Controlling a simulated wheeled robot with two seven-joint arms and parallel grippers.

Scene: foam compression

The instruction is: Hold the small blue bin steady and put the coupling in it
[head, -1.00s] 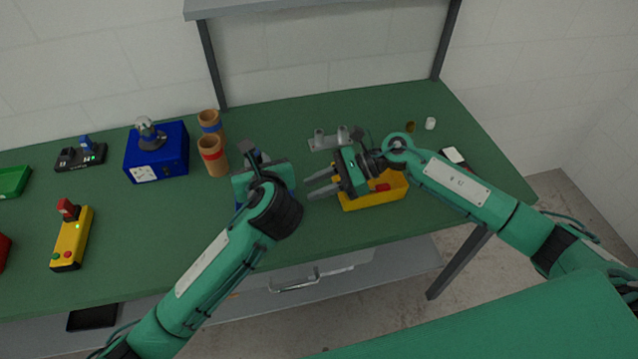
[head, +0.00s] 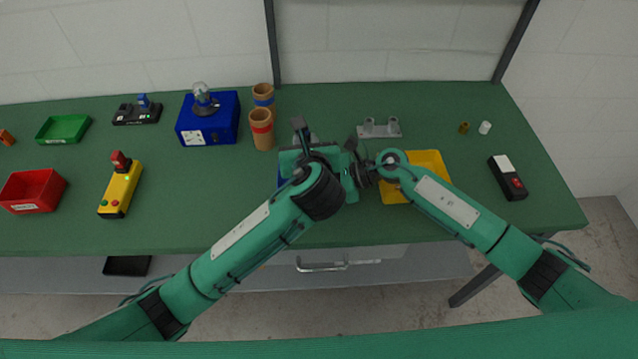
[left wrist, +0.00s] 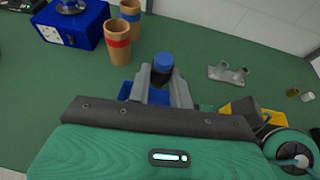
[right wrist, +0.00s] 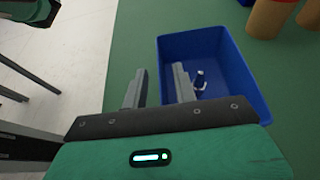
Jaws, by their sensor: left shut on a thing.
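The small blue bin (right wrist: 230,60) stands on the green table; in the head view my grippers hide most of it. My right gripper (right wrist: 160,78) straddles the bin's wall in the right wrist view, one finger inside and one outside, with a gap around the wall. My left gripper (left wrist: 163,85) is shut on a black piece with a blue end, seemingly the coupling (left wrist: 162,62), near the bin. A small blue-and-silver piece (right wrist: 200,84) shows against the bin's inside; I cannot tell whether it is the same coupling or whether it touches the floor.
A grey fixture (head: 379,128) and two brown cups (head: 262,130) stand behind. A blue box (head: 208,122) and yellow button box (head: 120,190) are to the left. The table's front edge is close.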

